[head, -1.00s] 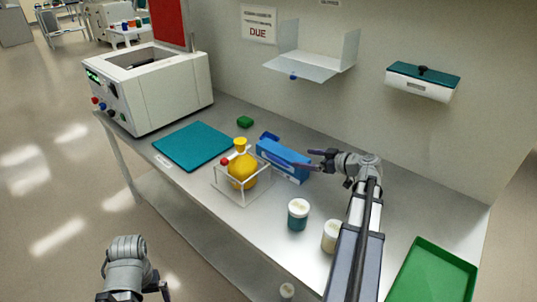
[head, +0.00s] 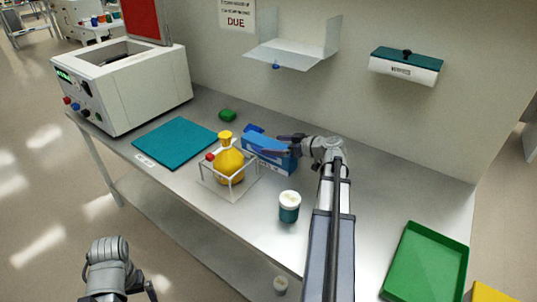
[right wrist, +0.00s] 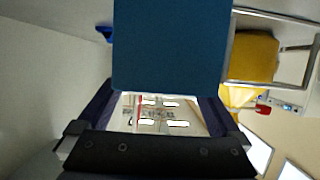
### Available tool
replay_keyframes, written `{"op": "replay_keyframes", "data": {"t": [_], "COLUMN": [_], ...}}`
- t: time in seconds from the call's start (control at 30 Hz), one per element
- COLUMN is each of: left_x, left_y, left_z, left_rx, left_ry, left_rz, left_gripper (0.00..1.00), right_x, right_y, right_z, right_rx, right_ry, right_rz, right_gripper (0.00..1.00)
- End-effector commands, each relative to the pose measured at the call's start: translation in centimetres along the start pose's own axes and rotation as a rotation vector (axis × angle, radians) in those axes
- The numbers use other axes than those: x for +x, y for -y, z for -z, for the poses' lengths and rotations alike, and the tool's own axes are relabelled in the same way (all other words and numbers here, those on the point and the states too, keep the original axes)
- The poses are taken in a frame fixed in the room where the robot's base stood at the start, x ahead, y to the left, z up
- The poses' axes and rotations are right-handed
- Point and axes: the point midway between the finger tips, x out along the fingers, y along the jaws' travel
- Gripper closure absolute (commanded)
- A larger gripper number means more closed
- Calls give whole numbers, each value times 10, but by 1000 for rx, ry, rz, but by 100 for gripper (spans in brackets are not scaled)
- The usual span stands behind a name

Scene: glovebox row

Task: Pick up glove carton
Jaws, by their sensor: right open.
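The glove carton (head: 262,154) is a blue box on the bench, behind the yellow flask, with a darker blue part at its far left end. My right gripper (head: 284,146) is at the carton's right end, its fingers overlapping the top of the box.
The yellow flask (head: 230,166) in a white wire frame stands close in front of the carton. A teal-and-white jar (head: 289,207) stands nearer the front edge. A green tray (head: 428,262) is right.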

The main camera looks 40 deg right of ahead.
Motion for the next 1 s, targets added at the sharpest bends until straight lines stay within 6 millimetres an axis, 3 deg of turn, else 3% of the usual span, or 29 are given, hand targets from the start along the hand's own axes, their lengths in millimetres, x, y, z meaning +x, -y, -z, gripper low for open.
{"op": "replay_keyframes", "data": {"t": [0.2,0.47,1.0], "left_x": [12,12,12], "left_y": [-1,-1,-1], "left_z": [1,1,1], "left_rx": [0,0,0], "left_ry": [0,0,0], "left_rz": [0,0,0], "left_gripper": [0,0,0], "right_x": [33,35,35], "right_y": [0,0,0], "right_z": [-1,0,0], "right_rx": [0,1,1], "right_ry": [0,0,0], "right_rz": [1,-1,-1], "right_gripper": [0,1,62]}}
